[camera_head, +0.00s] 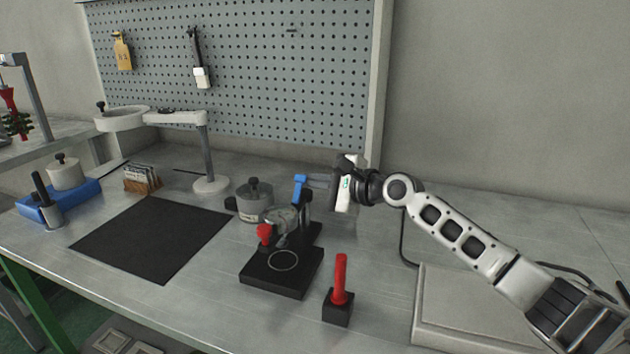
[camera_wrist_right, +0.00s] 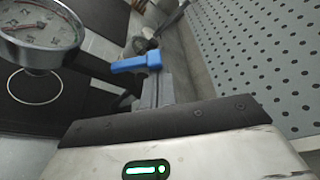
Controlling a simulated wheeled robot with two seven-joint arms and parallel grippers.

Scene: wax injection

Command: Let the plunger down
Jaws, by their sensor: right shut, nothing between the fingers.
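The wax injector stands on the bench with a black base (camera_head: 282,277), a round dial gauge (camera_head: 281,219), a red knob (camera_head: 264,234) and a blue handle (camera_head: 299,187) at its top. My right gripper (camera_head: 311,182) reaches in from the right, its fingertips close beside the blue handle. In the right wrist view the fingers (camera_wrist_right: 153,88) are together and empty, pointing at the blue handle (camera_wrist_right: 137,63); I cannot tell whether they touch it. The gauge (camera_wrist_right: 40,32) also shows there. The plunger itself is not clearly distinguishable. My left gripper is out of view.
A red rod in a black block (camera_head: 339,291) stands front right of the injector. A grey pot (camera_head: 254,203) is behind it. A black mat (camera_head: 152,238) and a lamp (camera_head: 209,160) are left. A pegboard (camera_head: 260,80) closes the back. A light slab (camera_head: 470,310) lies right.

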